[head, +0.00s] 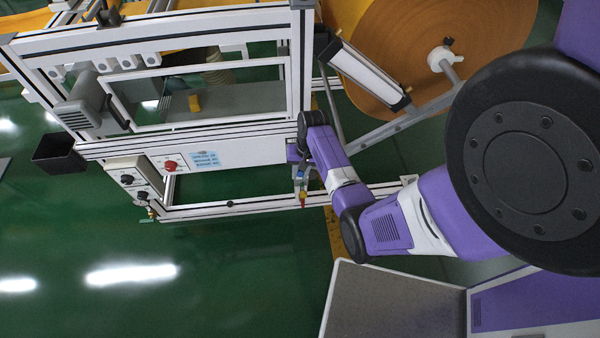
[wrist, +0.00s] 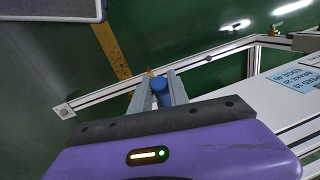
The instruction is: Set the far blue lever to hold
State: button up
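My gripper (wrist: 158,86) is low at the right end of the machine frame, with one finger on each side of a blue lever (wrist: 160,91). The lever stands between the fingers in the wrist view, nearly filling the gap. I cannot tell whether both fingers press on it. In the head view the blue lever (head: 302,171) shows small just below my gripper (head: 300,165), with a red and yellow part (head: 303,200) under it. The lever's position marks are too small to read, and its base is partly hidden by my gripper.
A control box (head: 138,178) with black knobs and a red button (head: 170,165) is at the frame's left. A blue label (head: 205,159) is on the white panel. A large orange roll (head: 440,45) stands behind on the right. Green floor lies open in front.

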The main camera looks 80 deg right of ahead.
grip_shut()
jog(key=shift+a+f, duration=0.1)
dwell(1.1)
jog(key=shift+s+a+f+n+t+h+b, duration=0.1)
jog(key=shift+a+f+t+h+b, duration=0.2)
jog(key=shift+f+h+b, duration=0.45)
jog(key=shift+s+a+f+n+t+h+b, duration=0.15)
jog(key=shift+f+t+h+b, duration=0.35)
jog(key=shift+f+h, duration=0.6)
jog(key=shift+s+a+f+n+t+h+b, duration=0.1)
jog(key=shift+a+f+t+h+b, duration=0.2)
jog(key=shift+f+h+b, duration=0.45)
jog(key=shift+f, duration=0.15)
